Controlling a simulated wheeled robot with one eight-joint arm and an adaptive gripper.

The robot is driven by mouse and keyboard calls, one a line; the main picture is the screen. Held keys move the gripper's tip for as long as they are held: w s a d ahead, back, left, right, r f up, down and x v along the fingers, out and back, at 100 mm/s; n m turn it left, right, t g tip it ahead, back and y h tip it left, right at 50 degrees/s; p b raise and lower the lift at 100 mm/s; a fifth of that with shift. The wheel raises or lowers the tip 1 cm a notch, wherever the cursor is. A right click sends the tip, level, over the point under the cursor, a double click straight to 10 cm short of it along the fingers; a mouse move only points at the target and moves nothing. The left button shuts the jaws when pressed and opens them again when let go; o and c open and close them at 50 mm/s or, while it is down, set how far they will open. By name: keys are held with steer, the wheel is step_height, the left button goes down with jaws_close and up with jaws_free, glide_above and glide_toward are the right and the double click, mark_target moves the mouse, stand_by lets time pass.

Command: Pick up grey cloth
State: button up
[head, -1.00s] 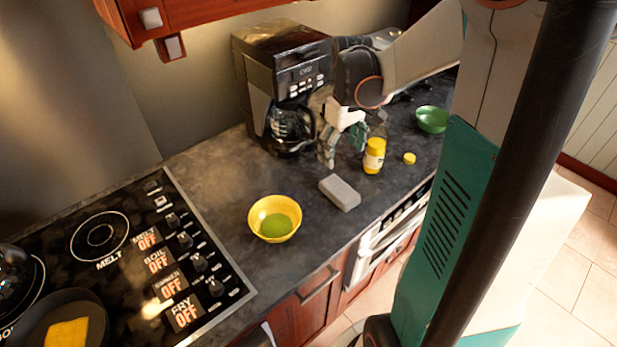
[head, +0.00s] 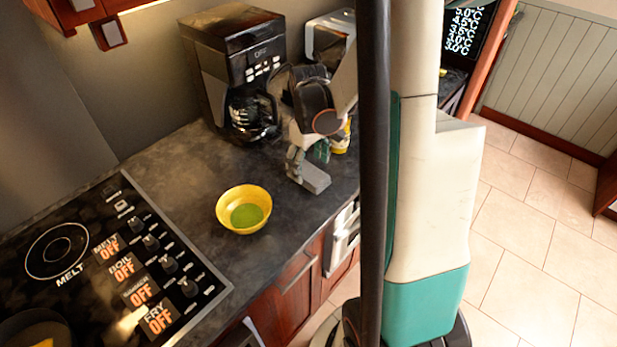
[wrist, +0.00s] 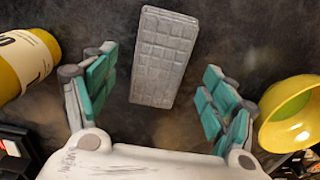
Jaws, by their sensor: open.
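The grey cloth (head: 312,178) is a folded, flat rectangular block lying on the dark counter. In the wrist view the cloth (wrist: 165,57) lies ahead of my gripper, centred between the two fingers, with a gridded texture on top. My gripper (wrist: 157,88) is open and empty, with teal pads on both fingers. In the head view my gripper (head: 308,165) is just above and beside the cloth and hides part of it. I cannot tell how high the fingers are above the counter.
A yellow bowl (head: 244,209) with green inside stands left of the cloth; it also shows in the wrist view (wrist: 292,112). A yellow jar (wrist: 25,62) is on the other side. A coffee maker (head: 235,70) stands behind. The stove (head: 100,260) is at left.

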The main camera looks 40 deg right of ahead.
mark_target(308, 171)
step_height(308, 171, down, 3)
steer(key=shift+f+b, duration=0.1)
steer(key=shift+b, duration=0.25)
steer(key=c, duration=1.1)
steer(key=shift+r, duration=0.2)
step_height(308, 171, up, 20)
steer(key=p, duration=0.5)
steer(key=shift+p, duration=0.35)
steer(key=shift+o, duration=0.7)
steer(key=o, duration=0.3)
steer(key=c, duration=0.9)
steer(key=shift+f, duration=0.15)
steer(key=shift+c, duration=0.4)
